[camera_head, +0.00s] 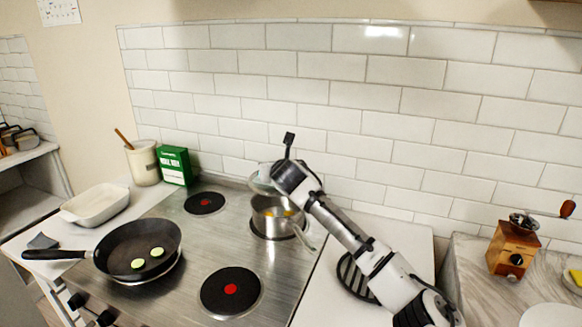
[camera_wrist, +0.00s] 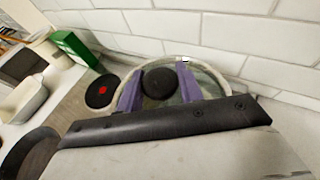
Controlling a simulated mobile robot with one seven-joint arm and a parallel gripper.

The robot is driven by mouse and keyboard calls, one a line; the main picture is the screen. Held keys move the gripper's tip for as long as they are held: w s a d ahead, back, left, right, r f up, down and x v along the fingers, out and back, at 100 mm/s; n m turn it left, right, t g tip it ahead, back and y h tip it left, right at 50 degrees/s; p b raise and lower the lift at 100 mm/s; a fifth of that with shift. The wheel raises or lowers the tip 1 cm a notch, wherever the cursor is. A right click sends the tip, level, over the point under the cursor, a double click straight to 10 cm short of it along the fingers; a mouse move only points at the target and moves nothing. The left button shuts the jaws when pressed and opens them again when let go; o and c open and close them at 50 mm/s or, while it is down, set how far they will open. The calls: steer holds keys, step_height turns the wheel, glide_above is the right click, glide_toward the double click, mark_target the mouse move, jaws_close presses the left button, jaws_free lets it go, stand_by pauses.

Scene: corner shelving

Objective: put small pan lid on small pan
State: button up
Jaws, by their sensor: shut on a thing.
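The small pan (camera_head: 272,222) is a steel saucepan on the back right burner, with yellow-orange pieces inside and its handle pointing to the front right. The small pan lid (camera_head: 259,184) is glass and shows partly behind my gripper (camera_head: 270,177), tilted, above and behind the pan. In the wrist view, the lid (camera_wrist: 208,80) has a round black knob (camera_wrist: 159,83) between the two purple fingers of my gripper (camera_wrist: 158,88). My gripper is shut on the knob. The lid is apart from the pan. The pan is hidden in the wrist view.
A black frying pan (camera_head: 117,242) with green slices sits at the front left of the stove (camera_head: 197,231). A green box (camera_head: 175,166), a utensil crock (camera_head: 143,163) and a white dish (camera_head: 95,203) stand left. The tiled wall (camera_head: 300,93) is close behind the lid.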

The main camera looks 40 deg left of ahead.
steer(key=shift+f+b, duration=1.8)
steer(key=shift+f, duration=0.1)
steer(key=shift+f+b, duration=0.4)
steer(key=shift+f, duration=0.75)
steer(key=o, duration=1.2)
steer(key=shift+f, duration=0.1)
steer(key=shift+s+d, duration=0.1)
steer(key=shift+d, duration=0.05)
